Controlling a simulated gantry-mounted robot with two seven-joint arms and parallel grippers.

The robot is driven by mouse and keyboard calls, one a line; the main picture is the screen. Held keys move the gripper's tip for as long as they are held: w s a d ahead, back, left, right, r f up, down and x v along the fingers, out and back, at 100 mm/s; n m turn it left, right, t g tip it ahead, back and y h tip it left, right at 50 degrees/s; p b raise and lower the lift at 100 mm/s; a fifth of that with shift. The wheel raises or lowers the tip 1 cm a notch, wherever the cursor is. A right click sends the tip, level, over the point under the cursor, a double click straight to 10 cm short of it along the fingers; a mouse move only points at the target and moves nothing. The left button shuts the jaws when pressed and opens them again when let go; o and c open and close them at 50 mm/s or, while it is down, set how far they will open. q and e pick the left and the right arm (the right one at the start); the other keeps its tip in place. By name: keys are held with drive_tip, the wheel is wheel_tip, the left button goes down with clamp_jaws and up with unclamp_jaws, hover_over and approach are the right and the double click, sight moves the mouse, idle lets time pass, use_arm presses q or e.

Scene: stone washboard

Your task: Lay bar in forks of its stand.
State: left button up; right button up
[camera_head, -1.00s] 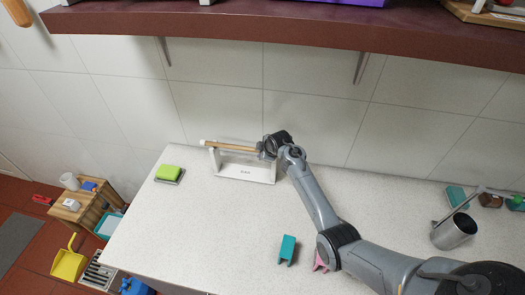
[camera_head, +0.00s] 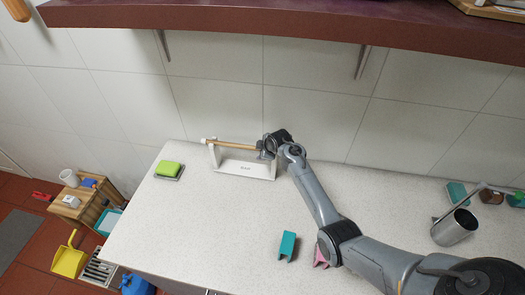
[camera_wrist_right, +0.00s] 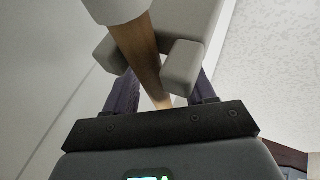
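The wooden bar (camera_head: 232,145) with a pale left end cap lies along the top of the white stand (camera_head: 240,168), near the wall. In the right wrist view the bar (camera_wrist_right: 142,55) runs between two pale fork prongs (camera_wrist_right: 183,68) of the stand; its pale cap (camera_wrist_right: 115,8) is at the top. My right gripper (camera_head: 265,152) is at the bar's right end. Its dark fingers (camera_wrist_right: 165,92) stand apart on either side of the bar, with visible gaps, so it is open. The right fork is mostly hidden in the head view. My left gripper is not in view.
A green sponge (camera_head: 168,168) lies left of the stand. A metal mug (camera_head: 455,228) stands at right. A dark shelf (camera_head: 270,30) overhangs the counter.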

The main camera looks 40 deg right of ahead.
drive_tip(key=v, duration=1.1)
drive_tip(key=s+a+f+m+g+y, duration=0.1)
drive_tip(key=s+a+f+m+g, duration=0.15)
drive_tip(key=s+a, duration=1.2)
drive_tip(key=s+a+f+m+g+y, duration=0.1)
drive_tip(key=s+a+f+m, duration=0.25)
drive_tip(key=s+a, duration=1.15)
drive_tip(key=s+d+r+p, duration=0.2)
drive_tip(key=d+r+p, duration=0.1)
drive_tip(key=r+p, duration=0.9)
drive_tip(key=shift+d+r+p, duration=0.2)
drive_tip(key=shift+r+p, duration=0.2)
drive_tip(key=shift+p, duration=0.2)
drive_tip(key=shift+s, duration=0.1)
drive_tip(key=shift+s, duration=0.1)
